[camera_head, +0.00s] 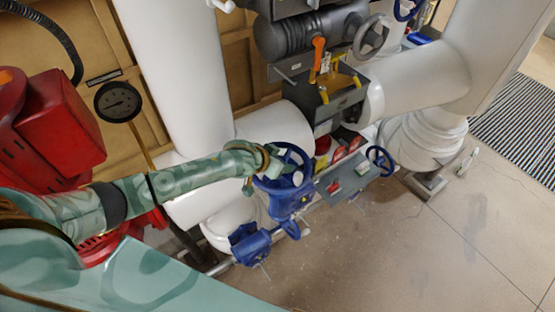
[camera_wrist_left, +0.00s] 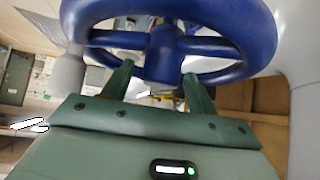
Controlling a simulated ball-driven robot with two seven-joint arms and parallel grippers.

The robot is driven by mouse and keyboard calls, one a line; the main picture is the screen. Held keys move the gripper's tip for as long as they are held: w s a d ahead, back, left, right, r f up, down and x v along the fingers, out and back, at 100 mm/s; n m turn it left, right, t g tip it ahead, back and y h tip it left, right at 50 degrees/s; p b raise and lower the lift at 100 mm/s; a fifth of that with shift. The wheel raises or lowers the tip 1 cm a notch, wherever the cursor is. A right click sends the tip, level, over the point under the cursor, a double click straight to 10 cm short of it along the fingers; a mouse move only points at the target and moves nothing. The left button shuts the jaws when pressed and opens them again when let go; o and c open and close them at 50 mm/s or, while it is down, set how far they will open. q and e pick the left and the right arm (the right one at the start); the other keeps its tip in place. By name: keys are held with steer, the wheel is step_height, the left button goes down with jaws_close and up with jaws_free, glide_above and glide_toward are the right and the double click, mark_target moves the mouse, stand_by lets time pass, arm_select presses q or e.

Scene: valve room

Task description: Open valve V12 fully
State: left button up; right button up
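A blue handwheel (camera_head: 284,168) sits on a blue valve body (camera_head: 287,203) beside the white pipes, near the middle of the head view. No V12 label is readable. My left gripper (camera_head: 262,175) is at the wheel's left side in the head view. In the left wrist view the wheel (camera_wrist_left: 232,66) fills the top, with its hub and spokes in front of the fingers. The two fingers of the left gripper (camera_wrist_left: 158,78) stand apart, one on each side below the hub. Whether they touch the wheel is unclear. My right gripper is not in view.
A smaller blue handwheel (camera_head: 380,160) and a grey box with a red button (camera_head: 341,182) are to the right. A blue actuator (camera_head: 250,244) is below. The floor (camera_head: 430,240) at lower right is clear.

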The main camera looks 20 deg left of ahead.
arm_select(q)
steer(key=shift+s+r, duration=0.1)
steer(key=shift+r, duration=0.05)
steer(key=p+v, duration=0.2)
steer(key=v, duration=1.4)
steer(key=shift+a, duration=0.15)
